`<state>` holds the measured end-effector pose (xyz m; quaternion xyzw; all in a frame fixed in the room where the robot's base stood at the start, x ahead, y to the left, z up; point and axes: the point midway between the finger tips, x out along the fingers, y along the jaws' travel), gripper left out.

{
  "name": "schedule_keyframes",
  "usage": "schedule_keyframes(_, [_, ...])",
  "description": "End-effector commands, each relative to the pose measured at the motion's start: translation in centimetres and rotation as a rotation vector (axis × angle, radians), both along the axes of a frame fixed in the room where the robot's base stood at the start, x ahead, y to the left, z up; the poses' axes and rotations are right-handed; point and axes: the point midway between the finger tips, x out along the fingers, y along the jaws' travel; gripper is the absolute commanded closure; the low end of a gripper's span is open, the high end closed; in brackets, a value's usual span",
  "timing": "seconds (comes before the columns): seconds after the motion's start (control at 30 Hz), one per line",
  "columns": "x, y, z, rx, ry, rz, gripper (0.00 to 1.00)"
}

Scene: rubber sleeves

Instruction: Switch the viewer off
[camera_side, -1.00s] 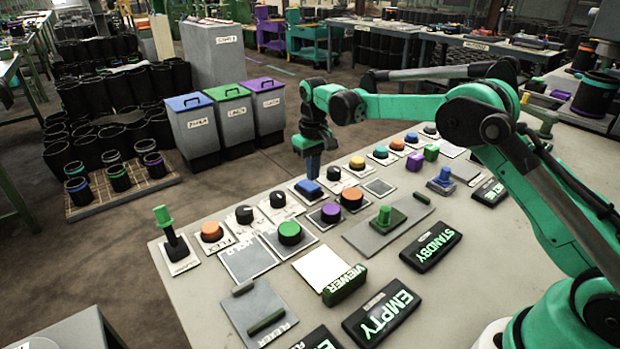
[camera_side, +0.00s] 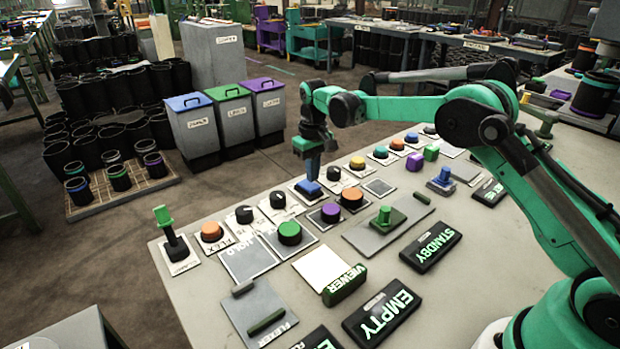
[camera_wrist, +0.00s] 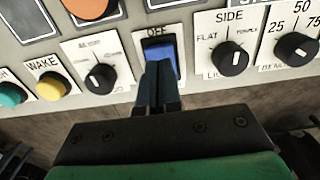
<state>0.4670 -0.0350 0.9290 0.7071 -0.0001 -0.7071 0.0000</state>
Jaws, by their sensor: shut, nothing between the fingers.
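A blue rocker switch (camera_side: 308,187) sits on a pale plate at the back edge of the bench. In the wrist view the blue switch (camera_wrist: 162,49) has the word OFF above it; lettering lower on its plate is hidden by my fingers. My gripper (camera_side: 312,177) is shut and empty, pointing down at the switch. In the wrist view my gripper's fingertips (camera_wrist: 159,68) overlap the lower part of the switch; I cannot tell whether they touch. The green VIEWER sign (camera_side: 344,286) stands in front of a bright white panel (camera_side: 320,266).
Black knobs (camera_side: 334,173) flank the switch, with an orange button (camera_side: 351,197) and a purple button (camera_side: 330,211) in front. A green lever (camera_side: 163,222) stands at the left end. Three lidded bins (camera_side: 228,115) stand behind the bench.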

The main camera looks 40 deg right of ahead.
Motion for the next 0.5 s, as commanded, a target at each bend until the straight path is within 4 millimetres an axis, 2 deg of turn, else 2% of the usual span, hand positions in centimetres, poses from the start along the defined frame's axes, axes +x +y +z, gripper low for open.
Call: schedule_keyframes(0.5, [0.01,0.0,-0.79,0.0,0.0,0.0,1.0])
